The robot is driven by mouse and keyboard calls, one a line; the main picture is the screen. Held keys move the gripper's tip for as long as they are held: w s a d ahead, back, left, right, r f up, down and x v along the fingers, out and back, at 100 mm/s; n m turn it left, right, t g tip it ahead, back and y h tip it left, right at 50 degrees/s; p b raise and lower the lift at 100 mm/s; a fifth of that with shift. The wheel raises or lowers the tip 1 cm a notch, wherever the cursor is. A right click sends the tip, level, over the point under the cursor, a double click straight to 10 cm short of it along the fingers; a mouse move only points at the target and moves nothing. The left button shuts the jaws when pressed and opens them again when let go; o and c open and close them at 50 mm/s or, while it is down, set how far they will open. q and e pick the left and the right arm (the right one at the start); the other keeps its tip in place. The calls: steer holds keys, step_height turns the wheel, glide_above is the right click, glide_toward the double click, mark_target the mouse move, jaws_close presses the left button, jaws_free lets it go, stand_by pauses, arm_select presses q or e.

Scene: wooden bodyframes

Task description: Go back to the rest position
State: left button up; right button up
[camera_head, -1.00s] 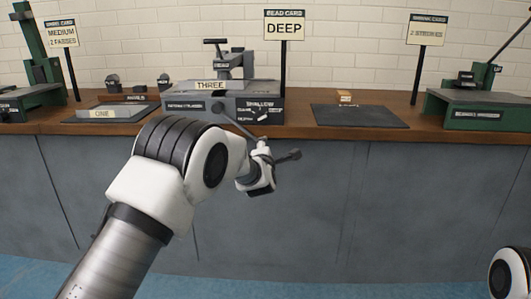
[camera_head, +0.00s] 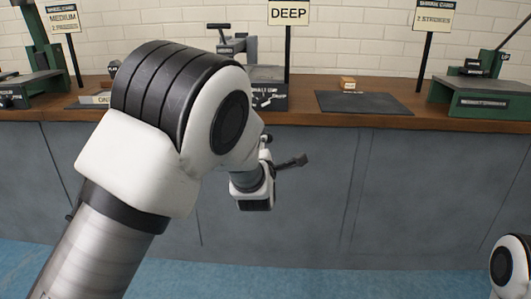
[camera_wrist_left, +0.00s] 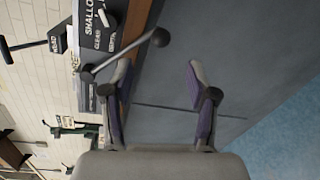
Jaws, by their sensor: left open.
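My left arm comes in from the lower left of the head view, bent at a large black-and-white joint. Its far end hangs in front of the bench's grey front panel, and the fingers are hard to make out there. In the left wrist view my left gripper (camera_wrist_left: 158,78) is open, with nothing between its two purple-grey fingers. A grey lever with a dark ball knob (camera_wrist_left: 159,38) lies just beyond the fingertips, apparently apart from them. The lever belongs to the grey bead machine (camera_head: 270,96), largely hidden by my arm in the head view. My right gripper is not in view.
The bench (camera_head: 400,195) has a dark flat pad (camera_head: 362,103) with a small wooden block (camera_head: 347,84). A green press (camera_head: 485,92) stands at the right. Card signs (camera_head: 289,13) rise from the bench. Blue floor (camera_head: 330,284) in front is clear. My right arm shows at lower right.

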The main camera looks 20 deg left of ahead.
arm_select(q)
steer(key=s+a+f+g, duration=0.2)
steer(key=s+f, duration=0.1)
steer(key=f, duration=0.6)
steer(key=s+a+f+g, duration=0.1)
steer(key=s+f+g, duration=0.15)
steer(key=f, duration=0.55)
steer(key=s+a+f+g, duration=0.1)
steer(key=s+a+f, duration=0.15)
steer(key=f, duration=0.65)
steer(key=s+f+m+g+h, duration=0.1)
steer(key=s+f+m+g, duration=0.35)
steer(key=s+f, duration=0.65)
steer(key=s+f+m+g+h, duration=0.1)
steer(key=s+f+m+g, duration=0.35)
steer(key=s, duration=0.95)
steer(key=s+d+f+m+g+h, duration=0.1)
steer(key=s+d+m+g+h, duration=0.1)
steer(key=s+m, duration=1.2)
step_height(320, 180, up, 32)
steer(key=p, duration=3.2)
steer(key=shift+w+a+m+y+p, duration=0.15)
steer(key=shift+w+m+y+p, duration=0.1)
steer(key=shift+m+y+p, duration=0.05)
